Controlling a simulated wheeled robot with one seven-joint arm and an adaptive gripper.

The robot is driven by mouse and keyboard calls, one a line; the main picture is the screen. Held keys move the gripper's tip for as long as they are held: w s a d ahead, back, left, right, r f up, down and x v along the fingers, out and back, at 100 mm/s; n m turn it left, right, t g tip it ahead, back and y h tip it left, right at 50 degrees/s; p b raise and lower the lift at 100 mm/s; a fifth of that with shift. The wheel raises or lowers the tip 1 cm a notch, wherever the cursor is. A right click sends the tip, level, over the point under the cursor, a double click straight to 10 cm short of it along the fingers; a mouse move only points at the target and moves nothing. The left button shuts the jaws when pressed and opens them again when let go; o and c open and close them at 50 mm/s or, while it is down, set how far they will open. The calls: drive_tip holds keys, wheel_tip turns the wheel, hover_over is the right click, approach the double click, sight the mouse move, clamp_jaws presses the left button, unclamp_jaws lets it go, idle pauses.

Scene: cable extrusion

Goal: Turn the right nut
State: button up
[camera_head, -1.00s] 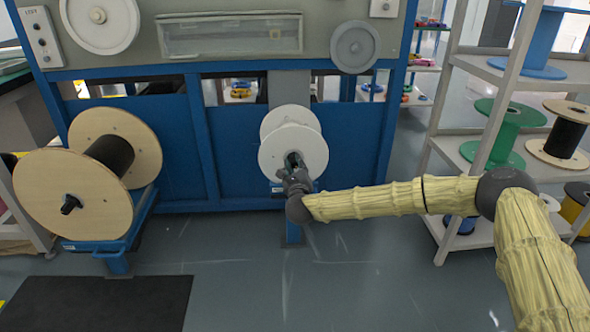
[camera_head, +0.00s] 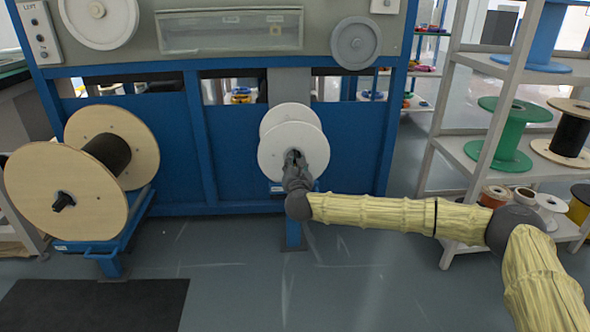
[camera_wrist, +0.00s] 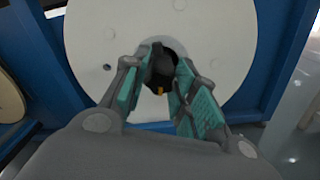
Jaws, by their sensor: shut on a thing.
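The right nut (camera_wrist: 159,66) is a dark piece at the hub of the white spool (camera_head: 275,152), on the right of the blue machine. In the wrist view it sits between the teal-padded fingers of my gripper (camera_wrist: 165,78). My gripper is shut on it; the exact contact is partly hidden by the fingers. A small yellow mark shows just below the nut. In the head view my gripper (camera_head: 294,158) reaches the hub from the front and covers most of the nut. The white spool's face (camera_wrist: 235,50) fills the background in the wrist view.
A large wooden spool (camera_head: 40,205) with its own black nut (camera_head: 63,202) stands at the left. A shelf rack (camera_head: 468,160) with green and black-wound spools is at the right, close to my arm. The floor in front of the machine is clear, apart from a dark mat (camera_head: 95,305).

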drive_tip(key=m+b, duration=0.1)
drive_tip(key=m, duration=0.1)
drive_tip(key=m+b, duration=0.2)
drive_tip(key=m, duration=0.1)
drive_tip(key=shift+f+m+b, duration=0.3)
drive_tip(key=shift+f, duration=0.05)
drive_tip(key=m+b, duration=0.3)
drive_tip(key=m, duration=0.2)
drive_tip(key=shift+r, duration=0.1)
drive_tip(key=m, duration=0.2)
drive_tip(key=shift+r+m+b, duration=0.1)
drive_tip(key=shift+m+b, duration=0.25)
drive_tip(key=shift+m, duration=0.05)
drive_tip(key=m, duration=0.3)
drive_tip(key=shift+a+m, duration=0.1)
drive_tip(key=shift+m, duration=0.3)
drive_tip(key=shift+r+m, duration=0.1)
drive_tip(key=shift+m, duration=1.7)
drive_tip(key=o, duration=1)
drive_tip(key=shift+r, duration=0.1)
